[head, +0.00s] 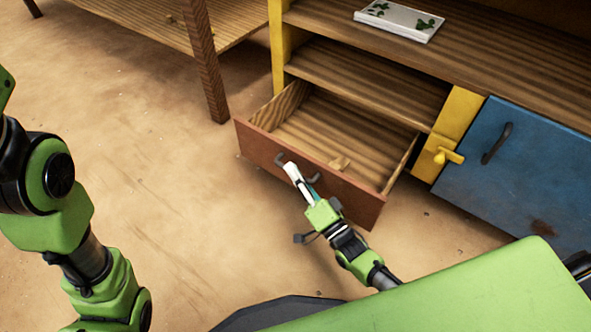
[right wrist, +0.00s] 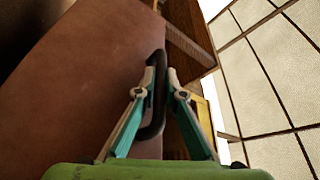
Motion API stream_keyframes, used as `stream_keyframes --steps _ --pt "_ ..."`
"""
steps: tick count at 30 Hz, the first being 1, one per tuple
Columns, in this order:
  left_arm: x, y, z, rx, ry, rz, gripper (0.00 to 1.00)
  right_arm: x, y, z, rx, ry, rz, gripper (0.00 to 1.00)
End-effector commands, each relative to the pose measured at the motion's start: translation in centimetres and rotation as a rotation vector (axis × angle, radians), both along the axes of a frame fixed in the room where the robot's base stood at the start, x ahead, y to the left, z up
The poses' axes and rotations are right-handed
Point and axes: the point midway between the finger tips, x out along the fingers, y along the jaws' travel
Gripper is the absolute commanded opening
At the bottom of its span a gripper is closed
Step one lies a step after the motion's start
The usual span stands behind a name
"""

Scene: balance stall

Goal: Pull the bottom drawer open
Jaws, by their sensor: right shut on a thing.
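The bottom drawer (head: 257,145) has a reddish-brown front and stands partly pulled out of the wooden cabinet in the head view. In the right wrist view the two fingers of my right gripper (right wrist: 162,80) are closed around the dark curved handle (right wrist: 158,110), with the brown drawer front (right wrist: 95,85) to the left. My left arm shows at the left of the head view, but its gripper is out of view.
A blue door (head: 530,160) with a dark handle is right of the drawer, next to a yellow latch (head: 442,154). A white box with green leaf marks (head: 400,19) lies on the upper shelf. A wooden table leg (head: 205,65) stands at upper left. The sandy floor before the drawer is clear.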

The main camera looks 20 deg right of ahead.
Motion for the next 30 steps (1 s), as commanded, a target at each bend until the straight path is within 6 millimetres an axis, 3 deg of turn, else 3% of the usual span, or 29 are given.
stream_keyframes --steps 9,10,11,21,26,30 --pt "-0.2 0.0 0.0 0.000 -0.003 -0.001 0.40 -0.1 -0.1 -0.1 0.001 0.002 -0.002 0.00" --pt "-0.2 0.0 0.0 0.000 -0.004 -0.001 0.40 -0.1 -0.1 -0.1 0.001 0.002 -0.002 0.15" --pt "-0.2 0.0 0.0 0.000 -0.004 -0.001 0.40 -0.1 -0.1 -0.1 0.001 0.002 -0.002 0.17" --pt "-0.4 0.0 0.0 0.002 -0.009 0.000 0.40 -0.2 -0.1 -0.1 0.001 0.001 0.000 0.17" --pt "-0.4 0.0 0.0 0.001 -0.008 0.000 0.40 -1.9 -0.6 -0.6 0.000 0.003 0.000 0.17" --pt "-0.4 0.0 0.0 0.001 -0.008 0.000 0.40 -4.7 -1.5 -1.3 -0.001 0.005 -0.001 0.17"
